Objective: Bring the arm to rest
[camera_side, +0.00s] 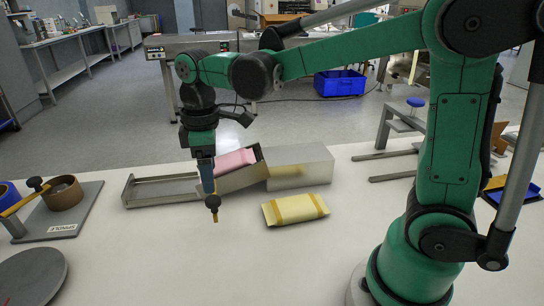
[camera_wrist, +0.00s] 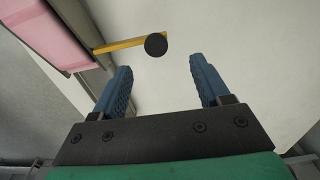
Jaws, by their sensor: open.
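My gripper (camera_side: 207,186) points down over the front of the wrapper in the side view. In the wrist view my gripper (camera_wrist: 160,64) shows two blue fingers spread apart with nothing between them. A black knob (camera_side: 212,201) on a yellow lever (camera_side: 215,216) is just below the fingertips in the side view. In the wrist view the knob (camera_wrist: 156,45) is just past the fingertips, and the yellow lever (camera_wrist: 118,44) runs left from it. Whether a finger touches the knob is not clear.
The metal wrapper (camera_side: 300,167) with its tray (camera_side: 160,189) stands behind my gripper, a pink block (camera_side: 235,160) in it. A yellow packet (camera_side: 295,209) lies to the right. A spindle plate (camera_side: 68,222) and a grey disc (camera_side: 32,277) are left. The front middle of the table is clear.

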